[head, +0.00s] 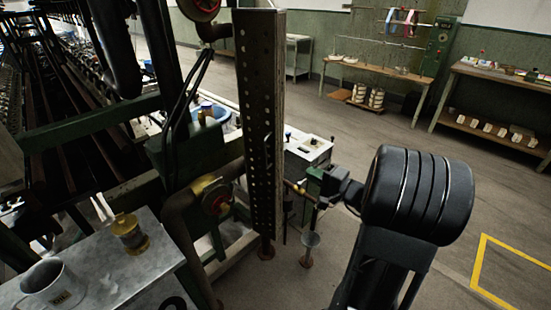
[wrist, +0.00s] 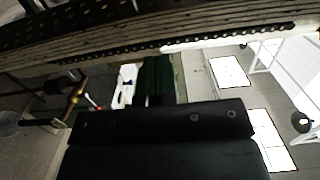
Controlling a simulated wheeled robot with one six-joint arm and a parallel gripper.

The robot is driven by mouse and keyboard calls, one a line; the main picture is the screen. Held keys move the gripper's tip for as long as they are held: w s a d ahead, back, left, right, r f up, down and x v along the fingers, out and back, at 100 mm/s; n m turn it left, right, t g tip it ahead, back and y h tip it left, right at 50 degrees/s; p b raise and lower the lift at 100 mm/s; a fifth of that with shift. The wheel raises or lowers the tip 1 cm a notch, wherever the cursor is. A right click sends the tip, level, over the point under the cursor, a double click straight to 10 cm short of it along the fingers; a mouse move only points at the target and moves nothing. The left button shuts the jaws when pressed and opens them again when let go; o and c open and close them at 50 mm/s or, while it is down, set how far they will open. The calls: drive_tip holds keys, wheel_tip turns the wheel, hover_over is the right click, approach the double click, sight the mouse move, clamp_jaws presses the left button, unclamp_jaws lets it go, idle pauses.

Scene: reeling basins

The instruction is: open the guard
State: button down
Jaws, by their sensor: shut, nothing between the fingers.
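The guard (head: 262,110) is a tall, dark perforated metal panel standing upright at the front of the machine. A thin handle-like bar seems to show on its face, too dim to be sure. In the wrist view the guard (wrist: 190,40) appears as a long dark strip with a row of holes across the top. My gripper (head: 318,187) is shut and empty, to the right of the guard's lower half, apparently apart from it. In the wrist view its black body fills the lower middle, and its fingertips are hard to make out.
A red and yellow switch (head: 217,200) sits left of the guard. A metal table (head: 100,275) with a mug and a brass jar stands at the lower left. Open floor (head: 400,130) lies to the right.

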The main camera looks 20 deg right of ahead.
drive_tip(key=p, duration=0.2)
approach(276, 162)
drive_tip(key=w+a+r, duration=0.1)
drive_tip(key=w, duration=0.1)
drive_tip(key=w+a+r, duration=0.1)
drive_tip(key=w+r, duration=0.1)
drive_tip(key=shift+a, duration=0.15)
drive_tip(key=a, duration=0.1)
drive_tip(key=w+a, duration=0.1)
drive_tip(key=a, duration=0.2)
drive_tip(key=shift+w+p, duration=0.35)
drive_tip(key=shift+f, duration=0.1)
